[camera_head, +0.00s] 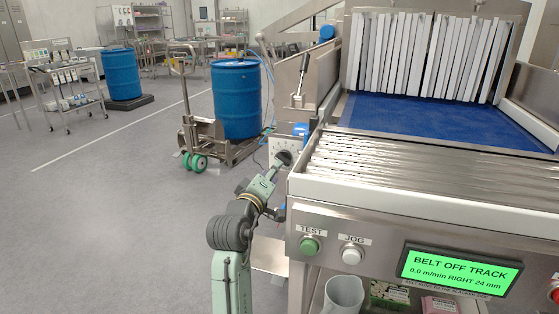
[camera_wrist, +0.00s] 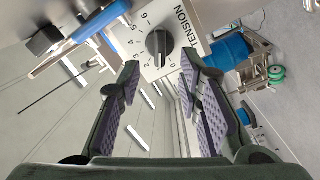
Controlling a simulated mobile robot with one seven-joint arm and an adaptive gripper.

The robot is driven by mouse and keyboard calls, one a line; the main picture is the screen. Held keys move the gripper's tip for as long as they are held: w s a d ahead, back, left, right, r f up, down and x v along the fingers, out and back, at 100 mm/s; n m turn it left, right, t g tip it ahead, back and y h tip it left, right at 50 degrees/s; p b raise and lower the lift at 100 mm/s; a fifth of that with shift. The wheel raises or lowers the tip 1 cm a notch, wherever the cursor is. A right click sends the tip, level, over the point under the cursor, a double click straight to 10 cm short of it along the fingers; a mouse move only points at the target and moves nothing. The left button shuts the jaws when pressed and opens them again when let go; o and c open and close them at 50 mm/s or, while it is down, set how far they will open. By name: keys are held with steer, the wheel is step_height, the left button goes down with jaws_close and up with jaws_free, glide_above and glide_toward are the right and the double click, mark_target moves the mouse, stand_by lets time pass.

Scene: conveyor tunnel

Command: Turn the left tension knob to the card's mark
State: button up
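The left tension knob (camera_wrist: 159,43) is a black round knob with a pointer line on a pale plate (camera_wrist: 181,15) marked TENSION and ringed with numbers. In the head view the knob (camera_head: 284,157) sits on the machine's side plate, partly behind my gripper (camera_head: 274,172). In the wrist view my gripper (camera_wrist: 160,66) is open, with purple-padded fingers on either side of the knob's lower side. The knob appears just beyond the fingertips; contact cannot be told. The pointer's exact reading is too small to tell. I cannot make out a card with a mark.
The conveyor's roller bed (camera_head: 390,165) and front panel lie right of my arm. The display (camera_head: 460,270) reads BELT OFF TRACK, 0.0 m/min, RIGHT 24 mm. TEST (camera_head: 309,246) and JOG (camera_head: 352,255) buttons are nearby.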

mark_target(284, 159)
steer(key=p+x, duration=0.1)
steer(key=x, duration=0.5)
steer(key=shift+w, duration=0.4)
steer(key=shift+c, duration=0.6)
jaws_close()
